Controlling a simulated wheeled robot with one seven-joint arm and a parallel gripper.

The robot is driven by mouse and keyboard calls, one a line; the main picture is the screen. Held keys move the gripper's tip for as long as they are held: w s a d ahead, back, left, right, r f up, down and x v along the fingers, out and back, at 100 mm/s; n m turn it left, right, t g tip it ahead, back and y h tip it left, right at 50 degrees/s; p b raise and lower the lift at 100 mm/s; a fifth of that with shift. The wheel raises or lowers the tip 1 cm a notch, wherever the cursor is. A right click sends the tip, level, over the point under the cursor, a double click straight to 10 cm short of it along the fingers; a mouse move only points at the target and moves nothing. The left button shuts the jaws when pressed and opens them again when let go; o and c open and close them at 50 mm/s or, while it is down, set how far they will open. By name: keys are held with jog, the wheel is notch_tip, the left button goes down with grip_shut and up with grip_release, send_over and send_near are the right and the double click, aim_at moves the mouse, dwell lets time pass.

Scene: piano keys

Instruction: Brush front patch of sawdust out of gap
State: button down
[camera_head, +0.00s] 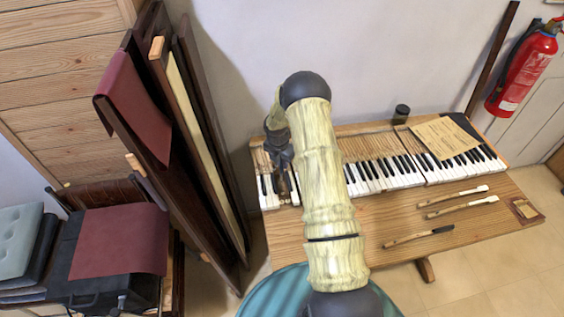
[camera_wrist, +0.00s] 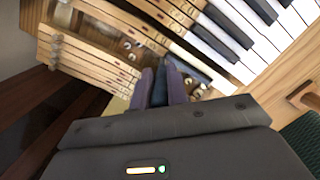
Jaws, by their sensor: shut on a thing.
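The piano keyboard (camera_head: 385,172) lies on a wooden bench, with a gap (camera_wrist: 130,45) in its row of keys near my gripper. In the wrist view, bare wooden key levers (camera_wrist: 90,50) lie left of this gap and white and black keys lie right of it. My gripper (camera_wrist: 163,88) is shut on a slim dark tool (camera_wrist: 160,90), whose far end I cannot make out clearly.
Two pale-tipped tools (camera_head: 460,205) and a dark-tipped tool (camera_head: 420,237) lie on the bench front (camera_head: 385,215). A small dark jar (camera_head: 402,112) stands behind the keys. Tall dark panels (camera_head: 185,140) lean at the left.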

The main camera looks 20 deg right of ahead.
jog(key=shift+w, duration=0.1)
jog(key=shift+w+d, duration=0.25)
jog(key=shift+w, duration=0.6)
jog(key=shift+s+a+f, duration=0.1)
jog(key=shift+s+a, duration=0.05)
jog(key=shift+s, duration=0.4)
jog(key=shift+s+a+f, duration=0.1)
jog(key=shift+s, duration=0.4)
jog(key=shift+s+r, duration=0.1)
jog(key=shift+s, duration=0.25)
jog(key=shift+s+a, duration=0.2)
jog(key=shift+s, duration=0.45)
